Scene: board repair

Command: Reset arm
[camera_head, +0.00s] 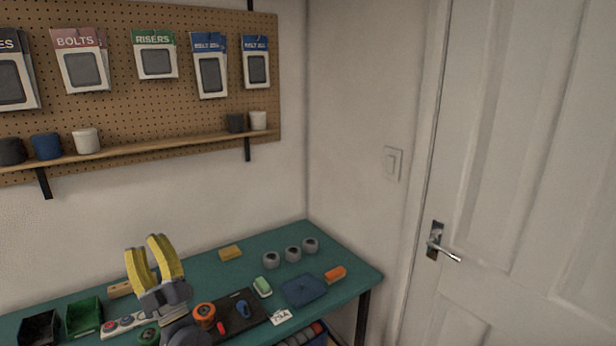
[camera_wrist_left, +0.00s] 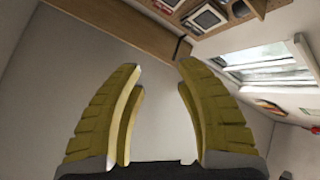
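My left gripper (camera_head: 150,248) is raised in front of the green workbench (camera_head: 208,272), with its yellow fingers pointing up. In the left wrist view its fingers (camera_wrist_left: 160,75) stand apart with nothing between them, so it is open and empty. Behind it in that view are plain wall and the underside of a shelf (camera_wrist_left: 120,35). My left arm hides part of the bench's middle front. My right gripper is in neither view.
Small green (camera_head: 84,316) and black (camera_head: 40,328) bins stand at the bench's left. A dark board (camera_head: 240,309) with an orange wheel (camera_head: 204,315), a blue cloth (camera_head: 303,290), an orange block (camera_head: 335,273) and grey rolls (camera_head: 292,254) lie rightward. A pegboard (camera_head: 120,110) hangs above.

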